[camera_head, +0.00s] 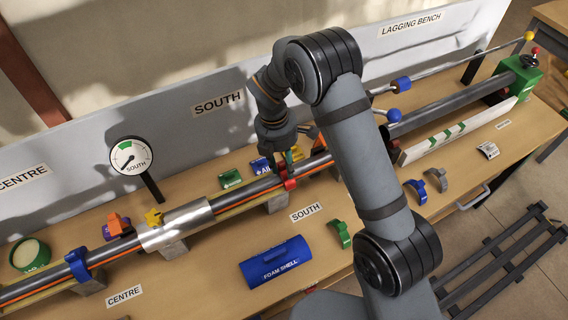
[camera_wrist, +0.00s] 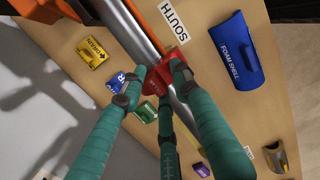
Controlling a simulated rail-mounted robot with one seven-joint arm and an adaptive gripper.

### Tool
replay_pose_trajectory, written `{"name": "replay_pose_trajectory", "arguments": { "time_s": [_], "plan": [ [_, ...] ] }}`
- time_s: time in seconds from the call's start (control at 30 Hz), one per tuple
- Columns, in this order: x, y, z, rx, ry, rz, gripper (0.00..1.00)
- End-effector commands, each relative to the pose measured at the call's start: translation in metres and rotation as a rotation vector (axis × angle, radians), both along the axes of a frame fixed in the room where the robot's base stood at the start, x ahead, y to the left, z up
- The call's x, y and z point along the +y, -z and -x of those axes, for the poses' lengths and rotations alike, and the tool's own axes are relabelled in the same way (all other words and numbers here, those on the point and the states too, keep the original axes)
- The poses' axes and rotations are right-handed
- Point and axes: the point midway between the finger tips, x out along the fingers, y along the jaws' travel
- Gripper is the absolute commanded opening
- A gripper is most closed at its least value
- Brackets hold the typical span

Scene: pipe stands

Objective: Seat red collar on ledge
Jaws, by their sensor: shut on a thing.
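The red collar (camera_head: 289,183) is at the dark pipe (camera_head: 246,192) near the SOUTH label, on the side of a grey support block (camera_head: 277,203). My gripper (camera_head: 284,164) reaches down over the pipe there, its fingers partly hidden by the wrist. In the wrist view my teal fingers (camera_wrist: 161,77) are closed on the red collar (camera_wrist: 178,57), which lies across the pipe. The fingers hide part of the collar, so I cannot tell whether it is fully down on the pipe. I cannot make out which surface is the ledge.
A blue foam shell (camera_head: 276,262) lies in front of the pipe. A green clip (camera_head: 340,233), a blue clip (camera_head: 417,191) and a grey clip (camera_head: 437,180) lie on the bench. A gauge (camera_head: 131,157) stands behind the silver sleeve (camera_head: 176,225).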

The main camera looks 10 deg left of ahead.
Motion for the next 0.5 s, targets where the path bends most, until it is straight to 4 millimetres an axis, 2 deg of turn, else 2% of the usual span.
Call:
{"name": "replay_pose_trajectory", "arguments": {
  "time_s": [0.27,0.3,0.5],
  "plan": [
    [0.0001,0.0048,-0.0002,-0.001,0.0,-0.001,0.0],
    [0.0001,0.0039,-0.0002,-0.001,0.0,-0.001,0.32],
    [0.0001,0.0039,0.0,0.0,0.0,0.0,0.44]
  ]
}}
